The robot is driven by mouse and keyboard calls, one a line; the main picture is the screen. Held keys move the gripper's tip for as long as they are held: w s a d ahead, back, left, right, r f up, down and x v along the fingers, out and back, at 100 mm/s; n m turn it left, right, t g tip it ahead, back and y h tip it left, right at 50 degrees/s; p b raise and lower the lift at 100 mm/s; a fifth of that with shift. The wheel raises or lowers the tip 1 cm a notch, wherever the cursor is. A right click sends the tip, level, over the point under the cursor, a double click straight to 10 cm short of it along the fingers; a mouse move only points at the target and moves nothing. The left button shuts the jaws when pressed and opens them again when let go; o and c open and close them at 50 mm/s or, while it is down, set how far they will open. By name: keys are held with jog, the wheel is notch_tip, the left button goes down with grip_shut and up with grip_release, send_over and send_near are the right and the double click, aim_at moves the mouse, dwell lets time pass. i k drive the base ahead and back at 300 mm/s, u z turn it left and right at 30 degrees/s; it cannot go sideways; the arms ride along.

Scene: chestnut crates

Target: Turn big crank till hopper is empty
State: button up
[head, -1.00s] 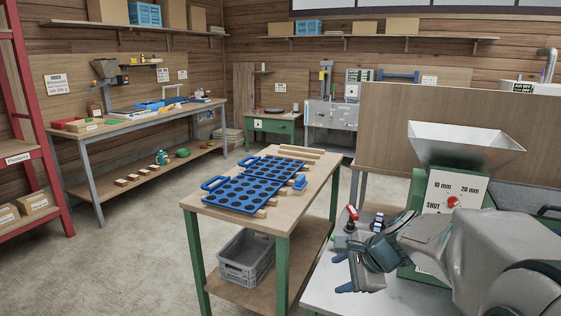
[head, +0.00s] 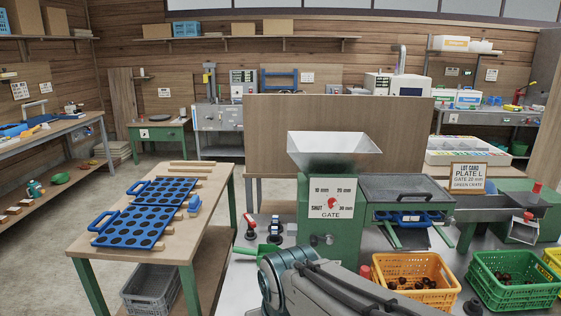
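The metal hopper (head: 334,150) stands on a green machine body; its far inner wall looks bare, but its bottom is hidden. The gate dial (head: 332,202) below has a red knob and marks from SHUT to 30 mm; its exact setting is too small to tell. A red-handled part (head: 537,188) rises from a green box at the far right, and a red knob (head: 366,272) shows beside my arm. I cannot tell which belongs to the big crank. My arm crosses the bottom middle in front of the machine; my gripper is not visible.
An orange crate (head: 375,262) and a green crate (head: 476,283) hold chestnuts; a yellow crate (head: 552,259) is cut off at right. The lot card (head: 468,179) reads PLATE L, gate 20 mm, green crate. Blue plates (head: 130,226) lie on the left table. Floor is free further left.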

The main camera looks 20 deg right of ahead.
aim_at(314, 238)
jog(key=z, duration=0.05)
jog(key=k, duration=0.5)
jog(key=z, duration=0.4)
jog(key=i, duration=1.1)
jog(key=z, duration=0.35)
